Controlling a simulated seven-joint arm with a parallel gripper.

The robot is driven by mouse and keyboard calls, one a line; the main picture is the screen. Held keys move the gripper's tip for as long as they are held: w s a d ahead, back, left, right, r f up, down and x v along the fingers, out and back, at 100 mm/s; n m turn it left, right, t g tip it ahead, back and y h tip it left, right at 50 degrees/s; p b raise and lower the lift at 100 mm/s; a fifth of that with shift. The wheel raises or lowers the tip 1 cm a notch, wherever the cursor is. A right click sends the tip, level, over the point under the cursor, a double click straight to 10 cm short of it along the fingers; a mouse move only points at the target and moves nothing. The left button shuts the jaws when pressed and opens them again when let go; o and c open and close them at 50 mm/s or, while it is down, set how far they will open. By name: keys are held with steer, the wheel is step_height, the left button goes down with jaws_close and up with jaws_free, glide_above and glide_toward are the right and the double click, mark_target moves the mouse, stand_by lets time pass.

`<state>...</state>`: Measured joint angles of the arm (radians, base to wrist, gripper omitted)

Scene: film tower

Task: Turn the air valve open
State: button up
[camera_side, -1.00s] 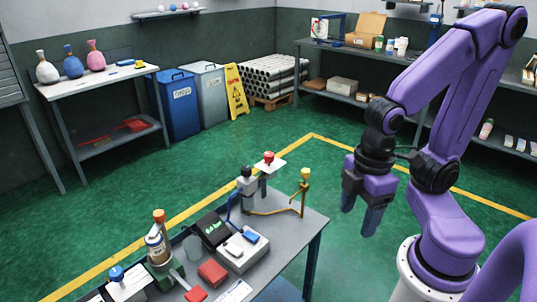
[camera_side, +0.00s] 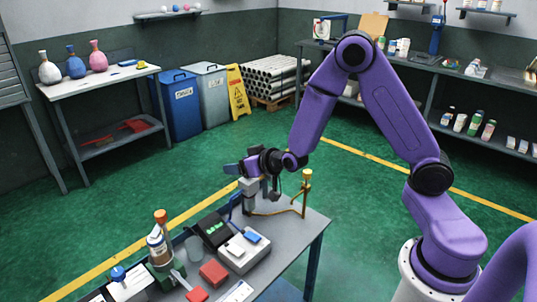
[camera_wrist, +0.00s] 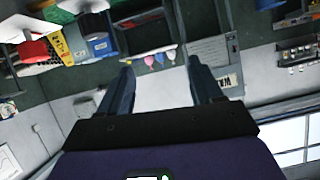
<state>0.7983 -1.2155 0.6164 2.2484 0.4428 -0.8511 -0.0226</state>
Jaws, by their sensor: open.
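In the wrist view, a red knob (camera_wrist: 32,50) by a white plate (camera_wrist: 14,30) shows at the upper left, outside my fingers. In the side view my gripper and wrist hide it. A yellow-topped brass fitting (camera_side: 306,176) stands upright at the table's back right corner, with a brass pipe running left from its foot. I cannot tell for sure which is the air valve. My gripper (camera_side: 238,168) is level above the back of the table, pointing left. The wrist view shows its two fingers (camera_wrist: 162,88) apart with nothing between them.
The table (camera_side: 290,238) holds a grey box with a blue top part (camera_side: 243,252), a red block (camera_side: 213,273) and a bottle (camera_side: 158,243) in front. A grey post (camera_side: 250,197) stands under my gripper. The green floor behind the table is clear.

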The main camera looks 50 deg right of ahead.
steer(key=w+d+f+m+t+h, duration=0.1)
steer(key=w+d+m+t+h, duration=0.15)
steer(key=d+m+h, duration=0.95)
steer(key=d+f+n+y, duration=0.3)
steer(key=d+f+n, duration=0.2)
steer(key=f+n, duration=0.25)
steer(key=shift+t, duration=0.45)
steer(key=shift+x, duration=2.45)
steer(key=shift+r, duration=0.2)
steer(key=c, duration=1)
